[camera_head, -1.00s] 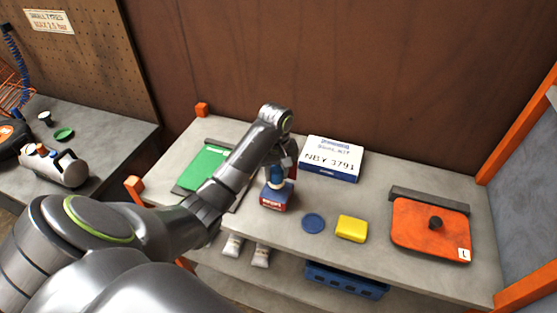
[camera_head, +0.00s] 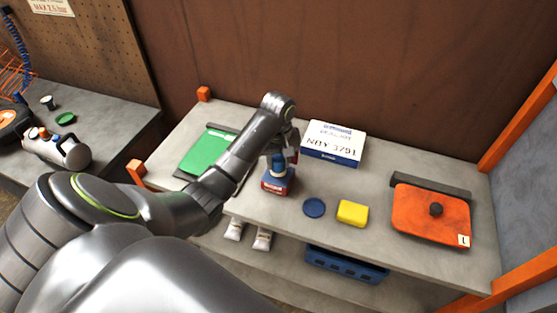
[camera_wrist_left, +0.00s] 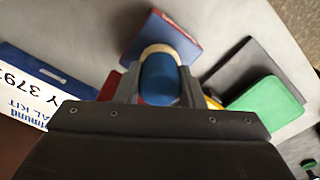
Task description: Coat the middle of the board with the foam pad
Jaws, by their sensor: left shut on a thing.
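The foam pad (camera_wrist_left: 160,50) looks like a cream round edge under a blue rounded handle; it also shows in the head view (camera_head: 278,163). My left gripper (camera_wrist_left: 158,88), also in the head view (camera_head: 284,153), is shut on the blue handle. The pad is at the top of a blue-and-red box or tin (camera_head: 277,181); I cannot tell if they touch. A green flat piece (camera_head: 206,152) lies with dark grey material at the left of the bench, and an orange plate (camera_head: 425,217) with a black knob lies at the right. I cannot tell which is the board. My right gripper is not in view.
A blue disc (camera_head: 314,207) and a yellow block (camera_head: 352,212) lie right of the tin. A white-and-blue box (camera_head: 333,143) stands behind. Two tubes and a blue crate (camera_head: 345,265) are on the lower shelf. Bench space between the yellow block and the orange plate is clear.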

